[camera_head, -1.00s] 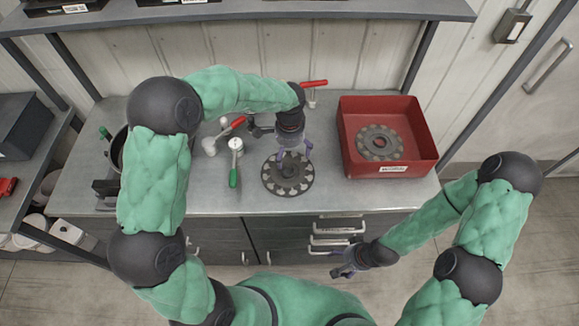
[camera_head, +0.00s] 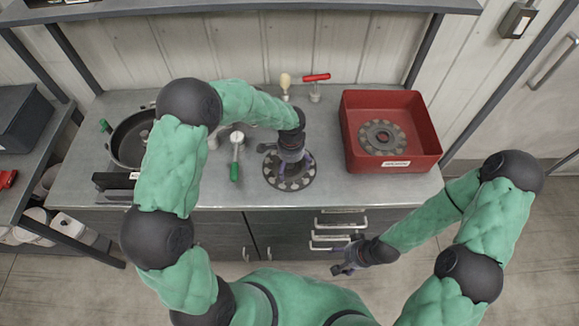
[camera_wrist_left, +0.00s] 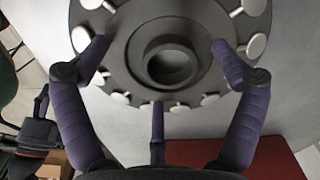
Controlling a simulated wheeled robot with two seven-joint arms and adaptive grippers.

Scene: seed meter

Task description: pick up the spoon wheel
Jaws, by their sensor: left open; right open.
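The spoon wheel (camera_head: 274,178) is a dark disc lying flat on the metal bench, with pale round spoons around its rim and a raised hub. My left gripper (camera_head: 296,166) is over it, pointing down and hiding its middle and upper right part. In the left wrist view the open fingers (camera_wrist_left: 160,46) are spread on either side of the wheel's hub (camera_wrist_left: 172,66), and a third finger shows below it. Whether they touch the wheel I cannot tell. My right gripper (camera_head: 343,268) is open and empty, in front of the bench, away from the wheel.
A red bin (camera_head: 353,160) to the right holds a similar dark wheel (camera_head: 382,138). A red-handled tool (camera_head: 316,77) stands behind. A dark pan (camera_head: 130,140) is at the left.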

